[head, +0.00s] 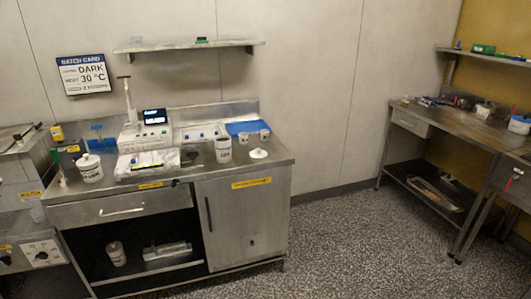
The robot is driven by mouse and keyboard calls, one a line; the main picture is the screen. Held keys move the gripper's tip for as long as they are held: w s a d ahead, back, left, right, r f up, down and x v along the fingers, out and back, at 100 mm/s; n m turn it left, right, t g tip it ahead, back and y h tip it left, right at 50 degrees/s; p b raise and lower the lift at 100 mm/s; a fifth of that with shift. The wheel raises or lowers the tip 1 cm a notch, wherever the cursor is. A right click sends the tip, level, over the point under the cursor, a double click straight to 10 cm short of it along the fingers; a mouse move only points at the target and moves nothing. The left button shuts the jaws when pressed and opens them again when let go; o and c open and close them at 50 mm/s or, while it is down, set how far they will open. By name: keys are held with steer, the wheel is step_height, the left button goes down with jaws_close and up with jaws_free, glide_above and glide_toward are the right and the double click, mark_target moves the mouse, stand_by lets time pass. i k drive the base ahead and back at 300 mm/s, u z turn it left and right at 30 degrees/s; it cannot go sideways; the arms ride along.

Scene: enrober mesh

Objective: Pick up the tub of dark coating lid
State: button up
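A white round lid with a small knob (258,153) lies flat on the steel counter, near its right end. Just left of it stands a white tub (223,151) with dark lettering, too small to read; its top looks dark and uncovered. Another white tub (90,170) stands at the counter's left end with a knobbed lid on it. I cannot read which tub is the dark coating. My gripper is not in view.
The steel counter (225,177) also holds a device with a lit screen (154,117), a clear bag (150,160), small white cups (254,137) and a blue tray (240,127). A wall shelf (185,45) hangs above. Speckled floor (345,235) is clear towards the right bench (445,127).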

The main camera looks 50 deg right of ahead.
mark_target(258, 154)
steer(key=u, duration=0.05)
steer(key=i, duration=1)
steer(key=z, duration=0.05)
